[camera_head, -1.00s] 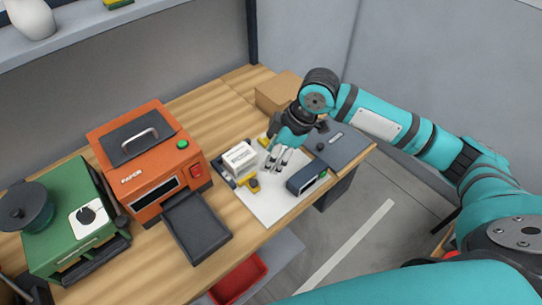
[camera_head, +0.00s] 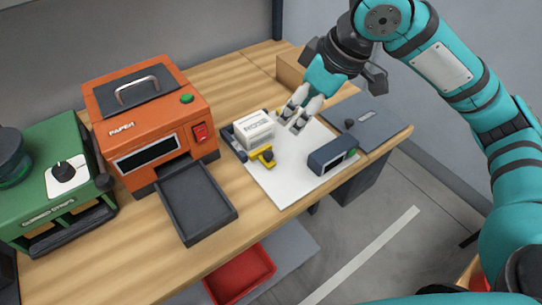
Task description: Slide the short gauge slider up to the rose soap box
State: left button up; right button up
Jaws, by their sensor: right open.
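The rose soap box (camera_head: 254,130) is a white box lettered ROSE, at the left side of a white board (camera_head: 285,183). A yellow slider with a dark knob (camera_head: 263,156) sits just in front of the box; whether they touch I cannot tell. It looks like the short gauge slider, though no label shows. A second bit of yellow (camera_head: 279,114) shows behind the box, mostly hidden. My right gripper (camera_head: 298,112) is open and empty, fingers pointing down, above the board just right of the box. My left gripper is out of view.
A dark device (camera_head: 332,155) lies on the board's right side, with a grey panel (camera_head: 367,118) beyond it. A cardboard box (camera_head: 291,68) stands behind. An orange machine (camera_head: 150,118) and its dark tray (camera_head: 196,200) are to the left. The board's front is clear.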

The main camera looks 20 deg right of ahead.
aim_at(269, 154)
jog(key=b+x, duration=0.1)
jog(key=x, duration=1.5)
jog(key=shift+f, duration=0.2)
jog(key=shift+c, duration=0.2)
grip_shut()
